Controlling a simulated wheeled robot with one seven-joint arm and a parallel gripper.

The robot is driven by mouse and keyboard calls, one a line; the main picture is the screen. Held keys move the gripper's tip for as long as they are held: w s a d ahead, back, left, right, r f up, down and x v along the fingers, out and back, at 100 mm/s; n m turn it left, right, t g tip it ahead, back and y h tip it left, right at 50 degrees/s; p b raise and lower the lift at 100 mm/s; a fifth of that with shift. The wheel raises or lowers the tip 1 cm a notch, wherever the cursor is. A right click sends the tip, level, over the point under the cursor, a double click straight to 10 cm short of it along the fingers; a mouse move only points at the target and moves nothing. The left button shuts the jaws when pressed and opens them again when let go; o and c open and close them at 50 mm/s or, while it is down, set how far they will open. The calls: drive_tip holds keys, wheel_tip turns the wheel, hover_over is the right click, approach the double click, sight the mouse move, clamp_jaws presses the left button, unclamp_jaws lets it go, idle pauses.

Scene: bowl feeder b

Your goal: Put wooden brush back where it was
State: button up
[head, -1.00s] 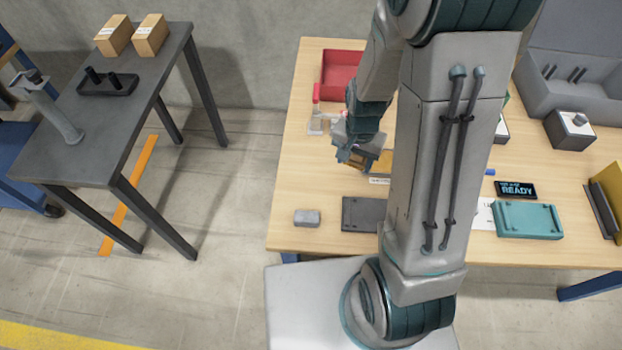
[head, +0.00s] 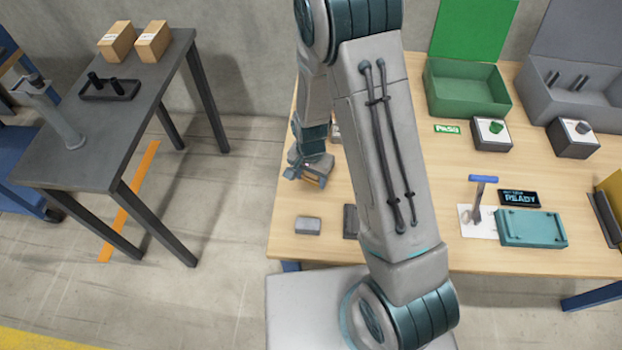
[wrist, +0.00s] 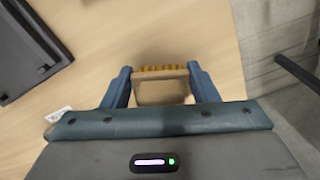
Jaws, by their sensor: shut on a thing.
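My gripper (head: 305,178) is above the left part of the wooden table (head: 290,228), near its left edge. In the wrist view its two blue fingers (wrist: 160,88) are shut on the wooden brush (wrist: 160,92), a tan block with a row of yellow-brown bristles along its far side. In the head view only a small part of the brush (head: 312,179) shows at the fingers. The brush appears to be held above the tabletop; the gap cannot be judged.
A grey block (head: 308,225) and a dark plate (head: 351,222) lie near the table's front. My arm hides the table's middle.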

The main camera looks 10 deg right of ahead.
drive_tip(key=shift+f, duration=0.8)
drive_tip(key=shift+f, duration=0.1)
drive_tip(key=o, duration=1.1)
wheel_tip(320, 180, up, 12)
drive_tip(key=shift+r+p, duration=0.1)
drive_tip(key=shift+p, duration=0.6)
drive_tip(key=shift+s+d+r+n+t, duration=0.35)
drive_tip(key=shift+s+d+r+n, duration=1)
drive_tip(key=shift+s+r, duration=1.45)
drive_tip(key=shift+s+d+r+n+t, duration=0.3)
drive_tip(key=shift+s+d+r+n, duration=0.55)
drive_tip(key=shift+s+d+r, duration=1.8)
drive_tip(key=shift+s+d+r+n+t, duration=0.35)
drive_tip(key=shift+s+d+r+n, duration=0.55)
drive_tip(key=shift+s+r, duration=2)
